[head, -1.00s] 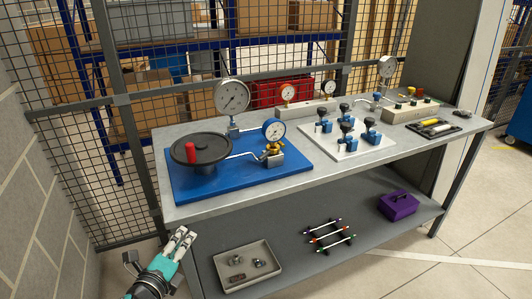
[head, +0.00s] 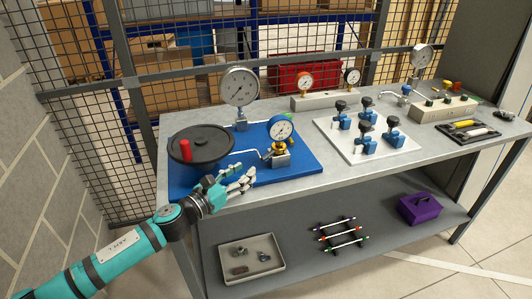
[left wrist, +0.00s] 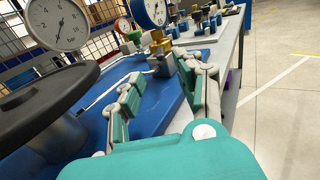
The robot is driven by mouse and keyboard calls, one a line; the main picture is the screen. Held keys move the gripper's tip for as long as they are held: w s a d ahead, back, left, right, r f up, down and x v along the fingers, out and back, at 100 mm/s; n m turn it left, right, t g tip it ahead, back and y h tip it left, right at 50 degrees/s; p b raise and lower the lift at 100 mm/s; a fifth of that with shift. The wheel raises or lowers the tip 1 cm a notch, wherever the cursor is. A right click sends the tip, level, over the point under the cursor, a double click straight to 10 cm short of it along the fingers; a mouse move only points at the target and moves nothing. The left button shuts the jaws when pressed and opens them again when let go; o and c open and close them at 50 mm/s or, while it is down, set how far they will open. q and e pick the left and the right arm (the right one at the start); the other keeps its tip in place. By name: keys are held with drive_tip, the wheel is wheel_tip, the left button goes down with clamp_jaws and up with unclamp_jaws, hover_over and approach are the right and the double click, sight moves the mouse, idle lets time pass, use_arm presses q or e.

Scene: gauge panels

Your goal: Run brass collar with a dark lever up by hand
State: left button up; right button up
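The brass collar (head: 279,147) sits under the blue-rimmed gauge (head: 281,128), on a metal block on the blue board (head: 297,168). My left gripper (head: 246,178) is at the board's front edge, left of and nearer than the collar. Its fingers (left wrist: 170,88) are spread, with nothing between them, and apart from the collar. My right gripper is out of view.
A black handwheel with a red knob (head: 201,143) stands left of the collar. A large gauge (head: 240,86) rises behind. A white plate (head: 375,152) with several blue valves lies to the right. A thin pipe runs toward the collar's block.

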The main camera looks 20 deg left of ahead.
sight(261, 160)
use_arm(q)
drive_tip(key=x, duration=0.2)
drive_tip(key=p+x, duration=0.1)
drive_tip(key=x, duration=0.2)
drive_tip(key=shift+w+d+r, duration=0.1)
drive_tip(key=shift+w+r, duration=0.1)
drive_tip(key=shift+w, duration=0.1)
drive_tip(key=x, duration=0.3)
drive_tip(key=shift+w+d+f, duration=0.15)
drive_tip(key=shift+w, duration=0.05)
drive_tip(key=shift+w+d, duration=0.1)
drive_tip(key=shift+w, duration=0.2)
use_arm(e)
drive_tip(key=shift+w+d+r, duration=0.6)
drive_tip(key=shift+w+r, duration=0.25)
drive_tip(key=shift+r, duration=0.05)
use_arm(q)
drive_tip(key=shift+c, duration=0.2)
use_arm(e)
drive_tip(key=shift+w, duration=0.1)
use_arm(q)
drive_tip(key=c, duration=0.7)
clamp_jaws()
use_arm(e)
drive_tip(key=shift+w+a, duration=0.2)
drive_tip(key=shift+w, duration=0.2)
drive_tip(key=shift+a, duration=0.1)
